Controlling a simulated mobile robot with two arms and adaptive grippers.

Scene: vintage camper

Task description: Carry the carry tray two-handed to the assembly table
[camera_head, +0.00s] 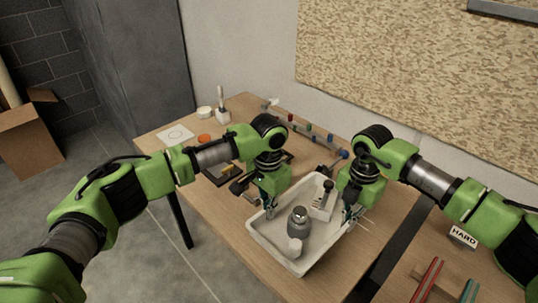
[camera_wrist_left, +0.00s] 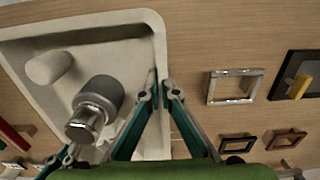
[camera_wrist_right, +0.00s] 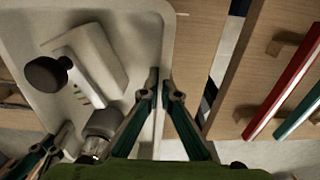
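The carry tray (camera_head: 270,245) is a pale, shallow rectangular tray over the wooden table; I cannot tell whether it touches the tabletop. It holds a grey canister with a metal top (camera_head: 298,221), a small white cylinder (camera_head: 295,247) and a white box-shaped item (camera_head: 321,205) with a dark round knob (camera_wrist_right: 45,75). My left gripper (camera_wrist_left: 159,92) is closed across the tray's left wall, one finger on each side. My right gripper (camera_wrist_right: 160,90) is closed the same way across the right wall. No label shows which surface is the assembly table.
A second wooden surface (camera_head: 415,262) with a "HARD" label and red and green bars lies at right, past a dark gap. The table's back holds a rack with coloured pieces (camera_head: 310,132), a cup with a brush (camera_head: 222,113) and an orange disc (camera_head: 204,139). Open floor lies left.

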